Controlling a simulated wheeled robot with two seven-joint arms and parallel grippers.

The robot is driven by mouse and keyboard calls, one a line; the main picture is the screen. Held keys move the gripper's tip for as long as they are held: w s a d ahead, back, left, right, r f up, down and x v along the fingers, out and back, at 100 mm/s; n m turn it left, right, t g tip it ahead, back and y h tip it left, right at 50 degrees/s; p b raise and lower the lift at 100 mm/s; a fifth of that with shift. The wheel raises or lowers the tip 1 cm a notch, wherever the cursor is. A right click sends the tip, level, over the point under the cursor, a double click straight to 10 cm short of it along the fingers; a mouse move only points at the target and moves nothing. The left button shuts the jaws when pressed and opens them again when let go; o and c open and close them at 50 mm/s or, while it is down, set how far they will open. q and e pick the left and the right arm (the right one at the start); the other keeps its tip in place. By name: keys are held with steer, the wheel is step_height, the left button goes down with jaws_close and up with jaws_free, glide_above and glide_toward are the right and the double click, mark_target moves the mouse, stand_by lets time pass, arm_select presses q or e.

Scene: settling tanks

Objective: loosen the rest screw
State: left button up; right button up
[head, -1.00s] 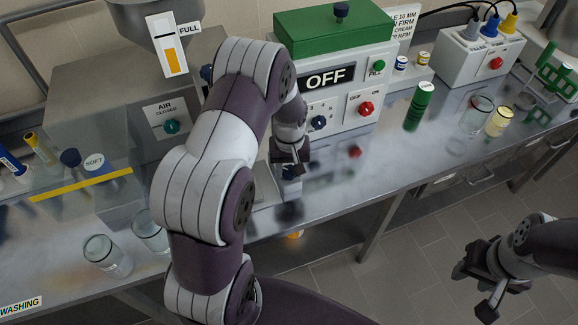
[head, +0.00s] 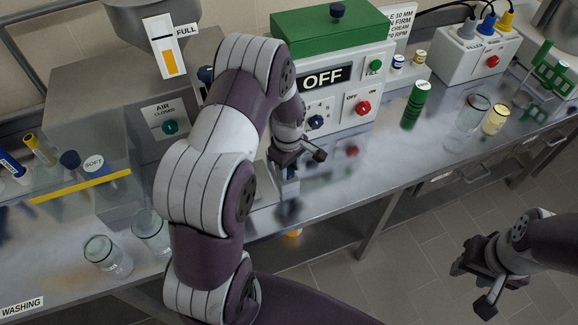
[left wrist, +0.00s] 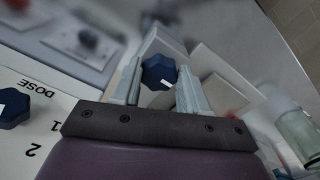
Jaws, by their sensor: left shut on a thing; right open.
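The rest screw (left wrist: 158,72) is a dark blue faceted knob with a white mark, seen between my left gripper's (left wrist: 157,88) two fingers in the left wrist view. The gripper is shut on it. In the head view my left gripper (head: 292,162) is low over the bench, in front of the machine marked OFF (head: 348,92). The screw is mostly hidden there, with a bit of blue below the jaws. My right gripper (head: 476,282) is open and empty, off the bench's front edge at lower right.
The machine's front has a blue knob (head: 316,122) and a red knob (head: 362,107) close to my left gripper. A green bottle (head: 414,106) and glass beakers stand to the right. Beakers (head: 104,256) stand at left. The bench front right of the gripper is fairly clear.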

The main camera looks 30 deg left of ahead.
arm_select(q)
steer(key=shift+w+a+r, duration=0.15)
steer(key=shift+w, duration=0.05)
stand_by(0.4)
steer(key=o, duration=0.8)
steer(key=shift+c, duration=0.2)
steer(key=o, duration=0.3)
steer(key=shift+a, duration=0.15)
arm_select(e)
steer(key=shift+w+a, duration=0.1)
steer(key=shift+a, duration=0.2)
arm_select(q)
steer(key=shift+s, duration=0.1)
steer(key=shift+r, duration=0.25)
step_height(320, 180, up, 12)
steer(key=b, duration=0.2)
arm_select(e)
steer(key=shift+d+f, duration=0.15)
steer(key=shift+f, duration=0.8)
